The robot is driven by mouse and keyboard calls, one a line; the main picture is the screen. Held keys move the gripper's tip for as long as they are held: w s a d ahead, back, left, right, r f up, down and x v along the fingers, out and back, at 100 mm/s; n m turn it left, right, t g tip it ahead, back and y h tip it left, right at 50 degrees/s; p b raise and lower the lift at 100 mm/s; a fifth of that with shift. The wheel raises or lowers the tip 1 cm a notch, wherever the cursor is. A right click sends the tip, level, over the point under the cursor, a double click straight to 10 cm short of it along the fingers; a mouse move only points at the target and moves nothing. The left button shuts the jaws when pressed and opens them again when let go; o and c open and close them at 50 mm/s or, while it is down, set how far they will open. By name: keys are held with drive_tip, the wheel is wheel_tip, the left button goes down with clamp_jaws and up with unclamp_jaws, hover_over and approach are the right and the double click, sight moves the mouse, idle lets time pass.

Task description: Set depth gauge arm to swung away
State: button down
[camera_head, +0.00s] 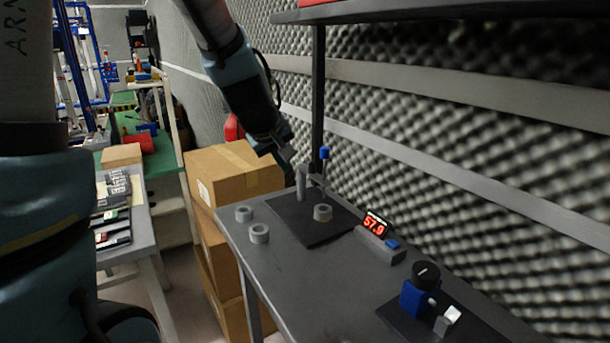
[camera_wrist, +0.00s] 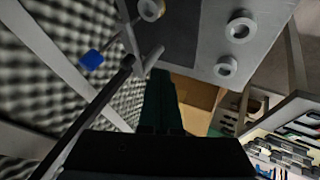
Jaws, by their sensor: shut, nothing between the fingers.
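The depth gauge stands on a dark mat (camera_head: 290,219) on the grey bench. It has a short grey post (camera_head: 301,186) and a grey arm reaching right from it, with a thin upright rod topped by a blue cap (camera_head: 324,153). A grey ring (camera_head: 322,212) sits on the mat close to the rod's lower end. The blue cap (camera_wrist: 92,60) and the ring (camera_wrist: 152,9) also show in the wrist view. My gripper (camera_head: 289,164) is shut and empty, just above and left of the post. Its dark fingers (camera_wrist: 160,92) show in the wrist view; contact cannot be told.
Two loose grey rings (camera_head: 244,213) (camera_head: 259,233) lie left of the mat. A red-digit display (camera_head: 375,224) and a blue fixture with a black knob (camera_head: 421,285) stand to the right. A dark upright (camera_head: 318,100) and foam wall are close behind. Cardboard boxes (camera_head: 230,175) stand beyond the bench's left end.

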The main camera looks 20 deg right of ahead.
sight(312, 169)
drive_tip(key=w+d+f+p, duration=0.3)
drive_tip(key=d+f, duration=0.2)
drive_tip(key=d, duration=0.1)
drive_tip(key=shift+w+d, duration=0.25)
drive_tip(key=shift+w, duration=0.15)
